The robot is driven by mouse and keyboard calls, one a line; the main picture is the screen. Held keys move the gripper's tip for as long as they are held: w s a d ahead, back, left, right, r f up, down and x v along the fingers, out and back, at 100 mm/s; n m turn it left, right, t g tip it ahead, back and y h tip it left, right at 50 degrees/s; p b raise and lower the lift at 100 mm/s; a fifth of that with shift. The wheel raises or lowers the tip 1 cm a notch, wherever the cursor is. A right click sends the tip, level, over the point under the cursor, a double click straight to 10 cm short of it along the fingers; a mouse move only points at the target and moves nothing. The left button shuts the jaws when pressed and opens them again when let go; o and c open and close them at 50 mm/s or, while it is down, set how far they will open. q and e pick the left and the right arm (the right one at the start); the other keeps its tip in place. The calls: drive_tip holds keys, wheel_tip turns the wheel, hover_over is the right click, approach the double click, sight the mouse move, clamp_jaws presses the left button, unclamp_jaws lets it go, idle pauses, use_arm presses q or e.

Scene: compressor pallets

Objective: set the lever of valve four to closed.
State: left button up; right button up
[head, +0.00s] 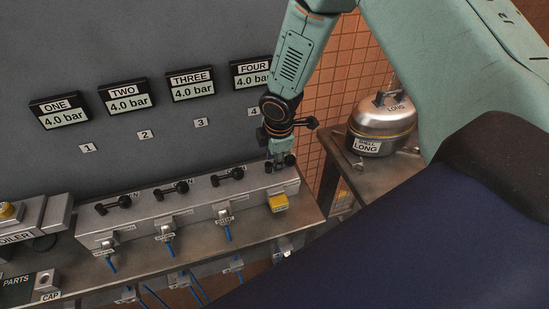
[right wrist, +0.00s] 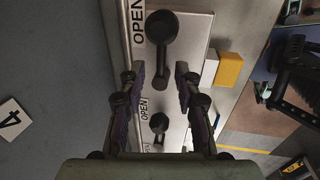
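The lever of valve four (right wrist: 162,35) is black with a round knob and lies along the top of the steel valve block (head: 150,216), beside an OPEN label (right wrist: 138,22). My right gripper (head: 280,163) is over the right end of the block, at valve four, and partly hides that lever in the head view. In the right wrist view its two fingers (right wrist: 158,80) are apart, with the lower end of the lever showing between them. I cannot tell whether they touch it. My left gripper is not in view.
The lever of valve three (head: 230,173) and two more levers sit to the left. A yellow block (head: 278,202) is on the valve block's front below valve four. Gauges reading 4.0 bar (head: 191,84) hang on the wall. A LONG shell (head: 382,128) stands on the right table.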

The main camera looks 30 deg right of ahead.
drive_tip(key=shift+s+d, duration=0.25)
drive_tip(key=c, duration=0.6)
drive_tip(key=shift+w+a, duration=0.1)
drive_tip(key=shift+a, duration=0.1)
clamp_jaws()
